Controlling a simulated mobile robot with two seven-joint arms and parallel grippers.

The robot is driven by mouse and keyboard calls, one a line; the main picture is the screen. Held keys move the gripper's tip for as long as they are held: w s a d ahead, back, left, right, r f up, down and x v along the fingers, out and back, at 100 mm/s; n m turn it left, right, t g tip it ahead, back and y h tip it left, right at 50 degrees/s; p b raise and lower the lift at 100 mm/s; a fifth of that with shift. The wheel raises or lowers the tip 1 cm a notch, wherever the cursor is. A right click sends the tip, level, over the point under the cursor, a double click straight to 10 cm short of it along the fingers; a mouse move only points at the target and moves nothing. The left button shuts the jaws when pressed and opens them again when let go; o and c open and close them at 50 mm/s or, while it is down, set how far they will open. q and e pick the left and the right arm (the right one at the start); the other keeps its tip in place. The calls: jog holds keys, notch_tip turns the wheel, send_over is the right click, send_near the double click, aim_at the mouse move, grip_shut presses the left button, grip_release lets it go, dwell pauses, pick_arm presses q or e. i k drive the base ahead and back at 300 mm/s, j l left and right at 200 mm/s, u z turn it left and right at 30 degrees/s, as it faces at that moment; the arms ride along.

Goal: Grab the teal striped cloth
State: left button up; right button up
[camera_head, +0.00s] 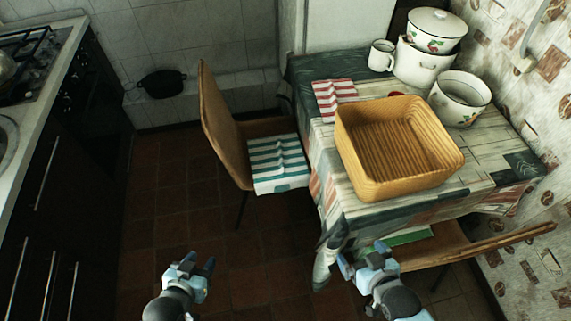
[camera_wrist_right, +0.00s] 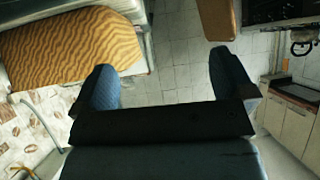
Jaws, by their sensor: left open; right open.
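The teal and white striped cloth (camera_head: 277,164) lies on the seat of the brown chair (camera_head: 222,125), its front edge hanging over the seat. My left gripper (camera_head: 195,265) is open and empty, in front of and below the cloth in the head view, apart from it. My right gripper (camera_head: 363,257) is open and empty near the table's front corner, to the right of the cloth. In the right wrist view its two fingers (camera_wrist_right: 164,85) stand wide apart with nothing between them. The cloth does not show clearly in that view.
A wicker basket (camera_head: 365,174), a red striped cloth (camera_head: 334,91), a mug (camera_head: 381,55) and enamel pots (camera_head: 459,98) stand on the table (camera_head: 455,192). A second chair (camera_head: 475,246) is at the right. Dark cabinets (camera_head: 75,180) line the left; the floor (camera_head: 175,190) between is clear.

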aim_at(278, 164)
jog(key=i+j, duration=1.1)
jog(key=i, duration=0.25)
jog(key=u, duration=0.05)
